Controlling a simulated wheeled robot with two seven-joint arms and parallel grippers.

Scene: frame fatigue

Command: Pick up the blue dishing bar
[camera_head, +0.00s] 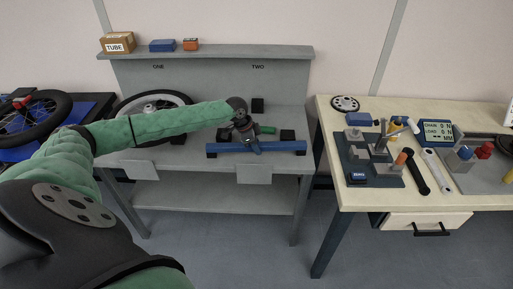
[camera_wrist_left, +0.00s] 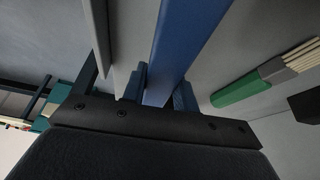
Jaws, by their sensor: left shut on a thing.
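The blue dishing bar (camera_head: 280,147) is a long straight blue bar lying along the front of the grey workbench, under the label TWO. Black blocks sit by its ends. My left gripper (camera_head: 250,146) is at the bar, left of its middle, with its arm reaching in from the left. In the left wrist view the bar (camera_wrist_left: 185,40) runs between the fingers of the left gripper (camera_wrist_left: 160,98), which is shut on it. Whether the bar is lifted off the blocks I cannot tell. My right gripper is not in view.
A green-handled tool (camera_head: 266,130) lies behind the bar and shows in the left wrist view (camera_wrist_left: 240,90). A wheel (camera_head: 150,101) sits on the bench's left half. A wooden table (camera_head: 440,197) with tools stands right, past a gap. A shelf (camera_head: 225,52) holds small boxes.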

